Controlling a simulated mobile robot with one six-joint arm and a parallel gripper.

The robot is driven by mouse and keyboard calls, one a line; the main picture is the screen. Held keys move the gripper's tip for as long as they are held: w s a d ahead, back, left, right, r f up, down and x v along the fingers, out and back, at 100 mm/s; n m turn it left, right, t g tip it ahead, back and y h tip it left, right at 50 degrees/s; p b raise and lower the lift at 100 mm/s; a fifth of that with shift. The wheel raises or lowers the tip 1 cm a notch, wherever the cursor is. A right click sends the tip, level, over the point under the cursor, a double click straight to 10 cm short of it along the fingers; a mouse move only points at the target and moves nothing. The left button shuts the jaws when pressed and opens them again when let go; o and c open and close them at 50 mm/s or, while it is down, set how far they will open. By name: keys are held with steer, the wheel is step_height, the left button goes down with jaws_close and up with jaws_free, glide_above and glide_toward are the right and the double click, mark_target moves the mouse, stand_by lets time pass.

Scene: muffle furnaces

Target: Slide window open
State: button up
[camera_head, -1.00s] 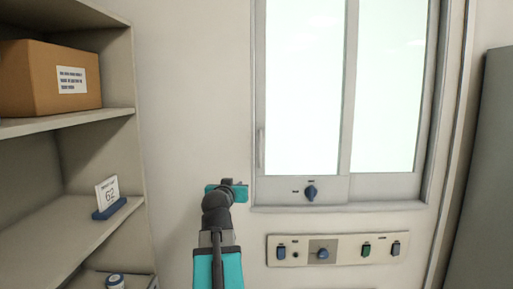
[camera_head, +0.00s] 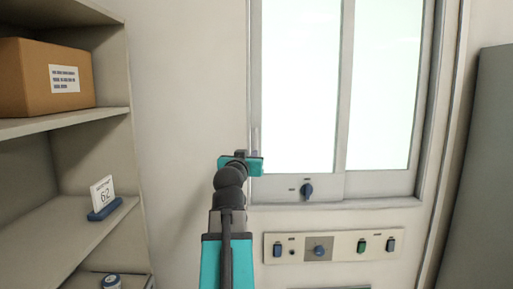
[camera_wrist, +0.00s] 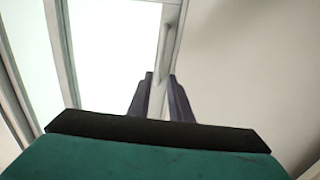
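The sliding window (camera_head: 298,85) has two bright panes in pale frames in the head view. A slim vertical handle (camera_head: 255,140) is on the left frame of its left pane. My gripper (camera_head: 254,160) is at the lower end of this handle. In the wrist view, my gripper (camera_wrist: 161,80) has its two dark fingers apart, with the pale window frame showing between them. The handle (camera_wrist: 164,42) runs up from between the fingertips there. I cannot tell whether the fingers touch it. The palm hides the lower part of the wrist view.
A switch panel (camera_head: 340,246) is on the wall below. A shelf unit (camera_head: 130,160) with a cardboard box (camera_head: 30,85) and a number stand (camera_head: 103,200) is at left. The wall between is clear.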

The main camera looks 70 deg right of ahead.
mark_target(256, 146)
steer(key=shift+w+d+p, duration=0.4)
steer(key=shift+d+p, duration=0.3)
steer(key=shift+d, duration=1.5)
steer(key=shift+w+d+p, duration=0.35)
steer(key=shift+d+p, duration=0.35)
steer(key=shift+d, duration=1.45)
steer(key=shift+w+d+p, duration=0.4)
steer(key=shift+d+p, duration=0.3)
steer(key=shift+d, duration=1.5)
jaws_close()
